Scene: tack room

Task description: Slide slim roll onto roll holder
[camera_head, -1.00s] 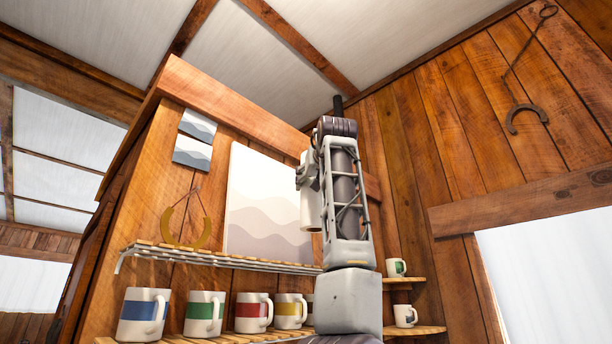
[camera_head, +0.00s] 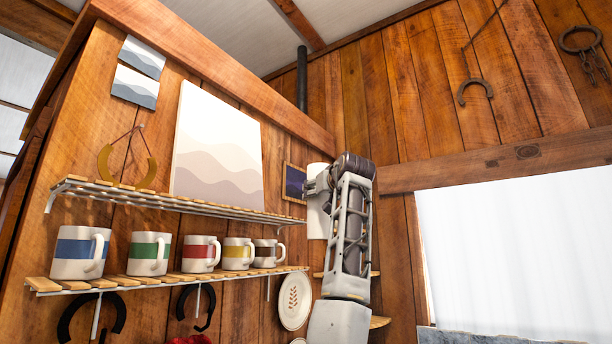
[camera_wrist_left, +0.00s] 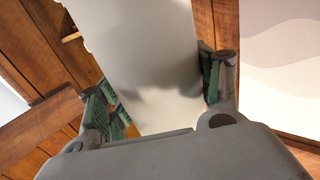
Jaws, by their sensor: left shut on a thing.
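My left gripper (camera_head: 316,188) is raised in front of the plank wall and is shut on a pale, smooth roll (camera_head: 318,219). The roll shows beside my forearm in the head view, partly hidden by the gripper and arm. In the left wrist view the roll (camera_wrist_left: 150,55) stands between the two green-padded fingers of the gripper (camera_wrist_left: 160,96), and its far end runs out of the picture. I cannot make out a roll holder in either view. My right gripper is not in view.
At left, a slatted shelf (camera_head: 150,282) holds several striped mugs; an upper shelf (camera_head: 180,205) holds a gold horseshoe (camera_head: 128,172) and a large wave picture (camera_head: 218,150). A plate (camera_head: 294,300) hangs near my arm. A bright window (camera_head: 520,255) is at right.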

